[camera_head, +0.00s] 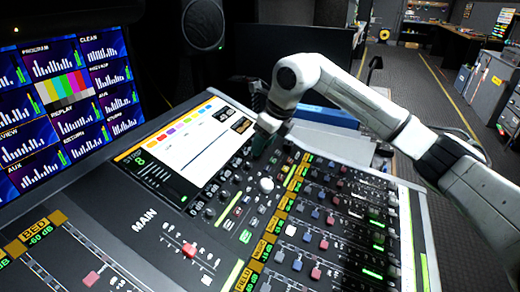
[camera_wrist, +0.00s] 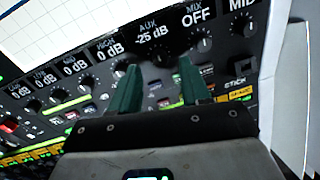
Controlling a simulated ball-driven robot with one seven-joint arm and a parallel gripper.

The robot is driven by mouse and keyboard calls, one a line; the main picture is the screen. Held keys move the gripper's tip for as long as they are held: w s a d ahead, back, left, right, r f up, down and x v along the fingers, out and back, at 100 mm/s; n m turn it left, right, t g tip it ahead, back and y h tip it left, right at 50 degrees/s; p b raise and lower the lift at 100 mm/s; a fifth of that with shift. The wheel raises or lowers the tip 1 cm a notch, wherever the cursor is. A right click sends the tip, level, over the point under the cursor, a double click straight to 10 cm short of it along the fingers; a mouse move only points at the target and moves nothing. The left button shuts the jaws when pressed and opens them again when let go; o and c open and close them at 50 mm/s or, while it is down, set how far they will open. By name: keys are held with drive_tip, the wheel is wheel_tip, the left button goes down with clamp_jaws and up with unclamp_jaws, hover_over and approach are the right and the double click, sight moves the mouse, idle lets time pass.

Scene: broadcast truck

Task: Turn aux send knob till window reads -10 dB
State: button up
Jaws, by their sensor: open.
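The aux window (camera_wrist: 152,35) on the console reads -25 dB in the wrist view. The dark aux knob (camera_wrist: 162,58) sits just below it, beyond and between the fingertips of my gripper (camera_wrist: 158,68). The two green fingers are apart, one on each side of the knob. I cannot tell how deep they reach around it or whether they touch it. In the head view my gripper (camera_head: 261,143) is over the console beside the screen, with the aux knob hidden.
Neighbouring knobs stand close on both sides, such as the mix knob (camera_wrist: 203,43), whose window reads OFF. The console screen (camera_head: 190,140) is to the left in the head view. Monitors (camera_head: 65,95) stand behind on the left.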

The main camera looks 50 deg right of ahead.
drive_tip(key=shift+x, duration=1.5)
clamp_jaws()
